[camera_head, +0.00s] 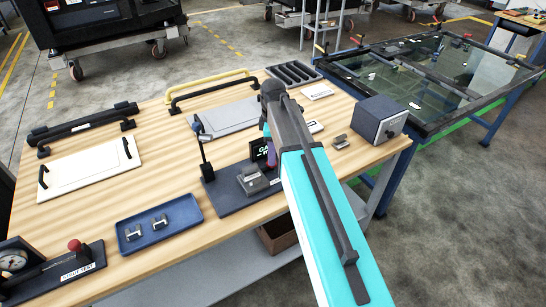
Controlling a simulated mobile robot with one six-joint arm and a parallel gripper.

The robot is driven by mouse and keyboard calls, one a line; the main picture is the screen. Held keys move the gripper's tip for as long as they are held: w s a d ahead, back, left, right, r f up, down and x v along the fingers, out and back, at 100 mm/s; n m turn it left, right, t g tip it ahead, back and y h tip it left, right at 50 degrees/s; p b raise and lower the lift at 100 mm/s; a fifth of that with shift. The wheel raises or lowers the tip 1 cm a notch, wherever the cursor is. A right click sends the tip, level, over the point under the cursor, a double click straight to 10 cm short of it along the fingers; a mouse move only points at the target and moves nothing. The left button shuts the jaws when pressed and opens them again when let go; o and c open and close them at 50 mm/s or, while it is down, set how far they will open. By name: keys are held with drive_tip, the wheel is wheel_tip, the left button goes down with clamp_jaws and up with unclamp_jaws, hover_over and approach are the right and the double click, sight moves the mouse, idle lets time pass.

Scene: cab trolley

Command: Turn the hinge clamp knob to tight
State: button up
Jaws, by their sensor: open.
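A dark fixture plate (222,193) lies near the table's right front. A small purple part (271,157) shows beside the sign, against my arm. I cannot tell whether it is the hinge clamp knob; no knob is clearly recognizable. My turquoise and grey arm reaches over the right of the fixture, its dark wrist above and behind it. My gripper's fingers are hidden behind the arm.
A blue tray (187,225) with two small metal parts lies at the front. A white panel (75,172) with black handles is at left. A gauge stand (70,270) fills the lower left corner. A dark box (377,117) stands right. Bare wood separates panel and fixture.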

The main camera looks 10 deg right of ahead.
drive_tip(key=shift+f, duration=1.65)
drive_tip(key=c, duration=1)
